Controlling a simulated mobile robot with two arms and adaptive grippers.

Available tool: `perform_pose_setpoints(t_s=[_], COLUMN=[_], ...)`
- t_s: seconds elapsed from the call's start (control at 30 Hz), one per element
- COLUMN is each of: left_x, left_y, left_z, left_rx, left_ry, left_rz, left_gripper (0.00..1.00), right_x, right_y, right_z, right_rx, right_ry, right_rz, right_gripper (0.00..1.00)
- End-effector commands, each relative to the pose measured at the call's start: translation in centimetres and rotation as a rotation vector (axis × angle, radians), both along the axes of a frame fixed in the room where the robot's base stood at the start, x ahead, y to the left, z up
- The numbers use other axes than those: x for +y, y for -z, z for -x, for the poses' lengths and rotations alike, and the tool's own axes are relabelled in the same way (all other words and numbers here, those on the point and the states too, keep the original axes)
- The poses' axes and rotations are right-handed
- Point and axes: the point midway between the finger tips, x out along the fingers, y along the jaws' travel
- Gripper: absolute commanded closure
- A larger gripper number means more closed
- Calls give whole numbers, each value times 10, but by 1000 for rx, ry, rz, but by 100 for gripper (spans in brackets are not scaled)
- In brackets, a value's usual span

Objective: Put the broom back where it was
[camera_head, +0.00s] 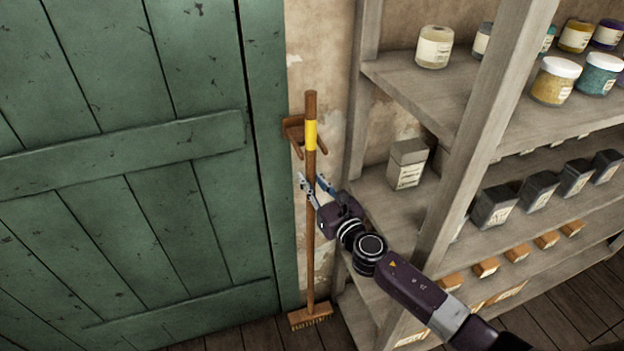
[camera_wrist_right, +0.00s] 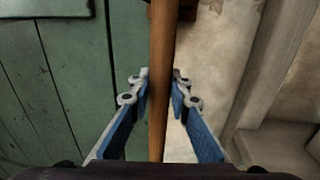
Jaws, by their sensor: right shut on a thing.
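The broom (camera_head: 310,240) stands upright between the green door and the shelves. Its brown handle has a yellow band near the top, and its bristle head (camera_head: 310,316) is down at the floor. A wooden wall bracket (camera_head: 293,130) with two prongs sits behind the upper handle. I cannot tell whether the handle is fully between the prongs. My right gripper (camera_head: 312,188) is shut on the handle below the bracket. In the right wrist view the handle (camera_wrist_right: 161,80) runs between the two blue-padded fingers. My left gripper is not in view.
A green plank door (camera_head: 130,200) fills the left side. A wooden shelf unit (camera_head: 415,90) with jars, boxes and dark tins stands close on the right, beside my right arm. A pale box (camera_head: 407,163) is on the shelf near the gripper.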

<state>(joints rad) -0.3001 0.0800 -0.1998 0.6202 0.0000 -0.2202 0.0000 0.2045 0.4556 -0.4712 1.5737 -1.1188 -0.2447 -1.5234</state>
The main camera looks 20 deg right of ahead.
Motion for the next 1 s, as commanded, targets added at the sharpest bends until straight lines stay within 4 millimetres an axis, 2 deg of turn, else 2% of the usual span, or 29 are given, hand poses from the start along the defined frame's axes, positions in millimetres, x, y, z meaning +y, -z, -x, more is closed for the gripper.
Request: perform_pose_setpoints(t_s=[0.1,0.27,0.6,0.93,0.97,1.0], left_x=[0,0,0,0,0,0], left_y=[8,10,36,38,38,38], left_z=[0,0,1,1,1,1], left_rx=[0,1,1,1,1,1], left_ry=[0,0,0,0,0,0], left_rz=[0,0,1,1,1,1], left_gripper=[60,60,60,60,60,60], right_x=[0,0,0,0,0,0], right_y=[5,9,44,47,53,53], right_z=[-1,-2,-1,-5,-4,-4], right_rx=[-10,-12,-10,-9,0,0], right_ry=[1,1,2,1,0,0], right_rz=[-1,0,-2,0,1,1], right_gripper=[100,100,100,100,82,77])
